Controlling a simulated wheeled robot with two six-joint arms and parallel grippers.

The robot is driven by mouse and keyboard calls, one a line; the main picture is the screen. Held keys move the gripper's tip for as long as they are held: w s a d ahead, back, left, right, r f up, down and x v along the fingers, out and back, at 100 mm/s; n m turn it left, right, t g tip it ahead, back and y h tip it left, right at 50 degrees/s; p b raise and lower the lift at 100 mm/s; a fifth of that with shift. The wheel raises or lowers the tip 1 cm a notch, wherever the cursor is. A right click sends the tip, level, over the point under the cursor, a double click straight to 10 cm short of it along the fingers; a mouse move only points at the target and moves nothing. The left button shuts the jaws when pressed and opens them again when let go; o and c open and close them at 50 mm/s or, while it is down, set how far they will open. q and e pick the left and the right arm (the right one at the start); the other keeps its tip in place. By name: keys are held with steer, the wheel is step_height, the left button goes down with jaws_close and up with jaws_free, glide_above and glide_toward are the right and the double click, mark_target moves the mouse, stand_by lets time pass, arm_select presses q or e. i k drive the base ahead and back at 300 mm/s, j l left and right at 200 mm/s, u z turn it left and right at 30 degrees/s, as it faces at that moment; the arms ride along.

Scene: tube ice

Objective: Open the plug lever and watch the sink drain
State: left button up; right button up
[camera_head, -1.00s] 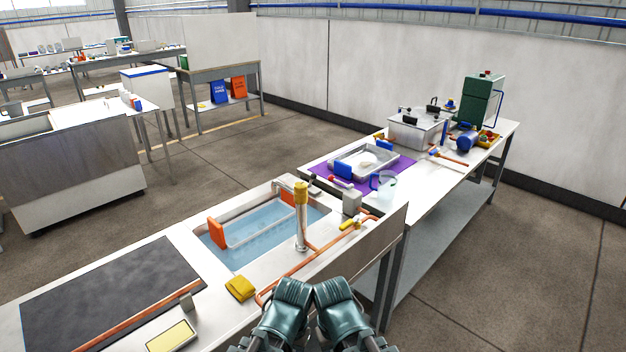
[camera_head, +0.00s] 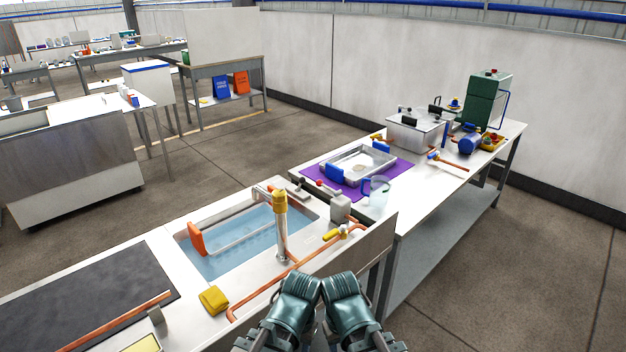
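The sink (camera_head: 213,271) is set in the near bench and holds blue water (camera_head: 248,246). A rack or basket with orange ends (camera_head: 196,239) sits in it. A yellow-topped faucet post (camera_head: 281,225) stands at its front edge. A yellow lever handle (camera_head: 332,236) is on the copper pipe right of the sink. A small black-and-red handled fitting (camera_head: 322,184) lies behind a grey box; I cannot tell which is the plug lever. My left gripper (camera_head: 296,300) and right gripper (camera_head: 346,300) are side by side at the bottom centre, in front of the bench, touching nothing visible. Their fingers cannot be made out.
A yellow sponge or cloth (camera_head: 214,300) lies near the bench's front edge, beside copper pipe (camera_head: 262,287). A black mat (camera_head: 85,300) is at left. The right bench holds a clear jug (camera_head: 377,192), a metal tray (camera_head: 362,163) and a green machine (camera_head: 487,98). Floor at lower right is clear.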

mark_target(303, 180)
steer(key=i+l, duration=0.3)
steer(key=l, duration=0.15)
steer(key=i+l, duration=0.25)
steer(key=l, duration=0.2)
steer(key=i+l, duration=0.3)
steer(key=l, duration=0.15)
steer(key=i+l, duration=0.25)
steer(key=l, duration=0.2)
steer(key=i+l+u, duration=0.2)
steer(key=l+u, duration=0.2)
steer(key=u, duration=1.1)
